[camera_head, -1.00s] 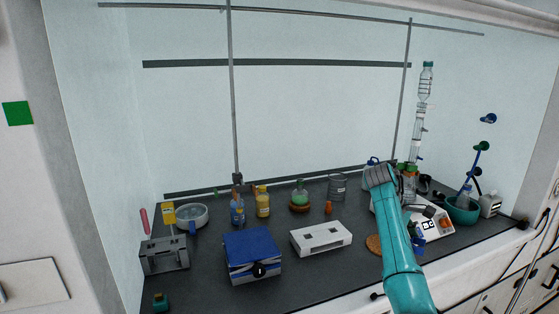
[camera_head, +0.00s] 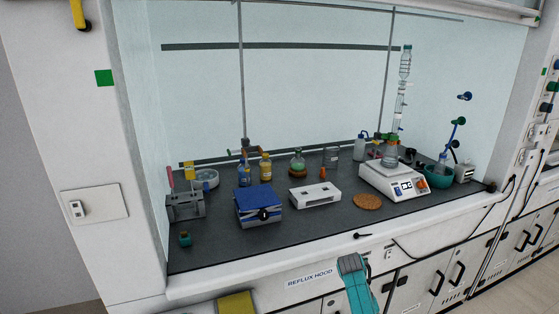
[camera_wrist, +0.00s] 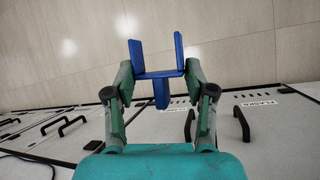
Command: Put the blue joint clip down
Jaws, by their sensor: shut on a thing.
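In the wrist view my gripper (camera_wrist: 159,80) is shut on the blue joint clip (camera_wrist: 160,75). The clip is a blue U-shaped piece with two prongs pointing away from my gripper and a short stem between the fingers. Beyond it the wrist view shows floor and cabinet fronts. In the head view my teal arm (camera_head: 356,283) is low in front of the hood's cabinets, and my gripper and the clip are not seen there.
The dark hood worktop (camera_head: 230,235) has a clear strip at its front left. On it stand a blue box (camera_head: 258,200), a white rack (camera_head: 315,194), a cork ring (camera_head: 368,201), a white hotplate (camera_head: 393,182) with a flask and condenser, and a teal bowl (camera_head: 438,179). Cabinet handles (camera_head: 459,273) jut out below.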

